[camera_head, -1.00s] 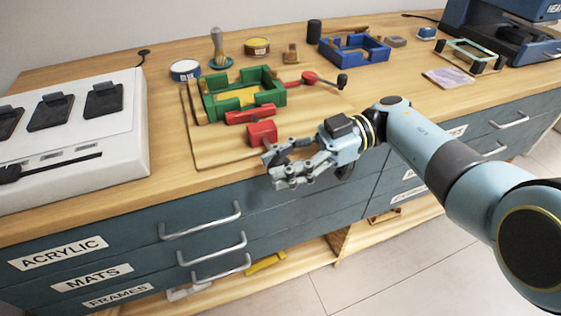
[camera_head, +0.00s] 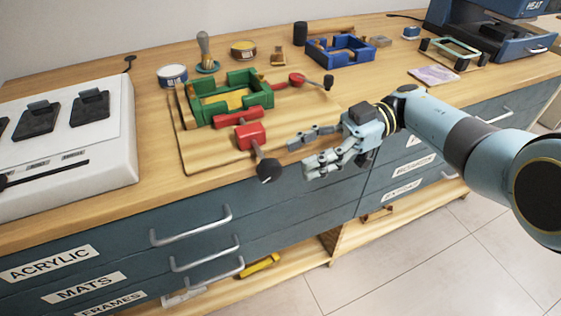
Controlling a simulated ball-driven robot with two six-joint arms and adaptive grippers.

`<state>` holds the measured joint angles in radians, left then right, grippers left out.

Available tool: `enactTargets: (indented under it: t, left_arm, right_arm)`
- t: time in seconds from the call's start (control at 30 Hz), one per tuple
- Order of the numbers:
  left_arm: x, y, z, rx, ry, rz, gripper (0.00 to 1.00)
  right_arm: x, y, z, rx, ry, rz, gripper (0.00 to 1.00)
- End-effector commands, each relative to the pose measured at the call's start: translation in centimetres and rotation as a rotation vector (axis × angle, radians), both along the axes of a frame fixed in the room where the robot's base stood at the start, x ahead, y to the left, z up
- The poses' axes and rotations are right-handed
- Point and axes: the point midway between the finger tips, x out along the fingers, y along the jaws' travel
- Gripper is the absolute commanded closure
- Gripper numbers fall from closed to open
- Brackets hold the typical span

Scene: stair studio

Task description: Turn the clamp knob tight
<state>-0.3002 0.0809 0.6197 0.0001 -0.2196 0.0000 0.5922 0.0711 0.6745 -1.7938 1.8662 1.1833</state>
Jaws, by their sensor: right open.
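The clamp knob (camera_head: 269,171) is dark and round, on a short shaft that comes out of a red clamp block (camera_head: 251,136) at the front of a wooden board (camera_head: 200,152). The knob hangs about over the bench's front edge. A green frame (camera_head: 228,97) sits on the board behind the red block. My right gripper (camera_head: 300,154) is open and empty, to the right of the knob and apart from it, its fingers pointing left. A second red clamp part (camera_head: 297,80) with a dark knob (camera_head: 328,82) lies at the frame's right. My left gripper is not in view.
A white machine with black pads (camera_head: 95,150) fills the left of the bench. A blue frame (camera_head: 340,50), tins and a stamp stand behind. Drawers with handles (camera_head: 192,228) lie below the front edge.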

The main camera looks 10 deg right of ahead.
Motion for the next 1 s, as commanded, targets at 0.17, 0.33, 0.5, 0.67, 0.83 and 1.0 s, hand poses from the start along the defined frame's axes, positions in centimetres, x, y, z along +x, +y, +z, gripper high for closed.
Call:
enactTargets:
  t: [0.17,0.33,0.5,0.67,0.83,1.0]
  left_arm:
    - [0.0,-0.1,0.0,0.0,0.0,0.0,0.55]
    - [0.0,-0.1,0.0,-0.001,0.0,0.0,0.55]
    - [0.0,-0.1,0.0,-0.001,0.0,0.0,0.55]
    - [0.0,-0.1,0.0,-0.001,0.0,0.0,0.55]
    - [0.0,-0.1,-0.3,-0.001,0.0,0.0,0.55]
    - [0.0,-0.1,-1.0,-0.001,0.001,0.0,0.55]
  right_arm:
    - [1.1,-3.4,0.6,-0.001,0.003,-0.001,0.54]
    - [1.5,-4.7,0.8,0.0,0.001,0.0,0.54]
    - [1.6,-5.0,0.8,0.0,0.002,0.001,0.54]
    - [1.6,-5.0,0.8,0.0,0.002,0.001,0.54]
    - [0.7,-4.2,-1.8,0.038,0.001,-0.078,0.54]
    - [-0.3,-2.9,-9.7,0.117,-0.038,-0.455,0.54]
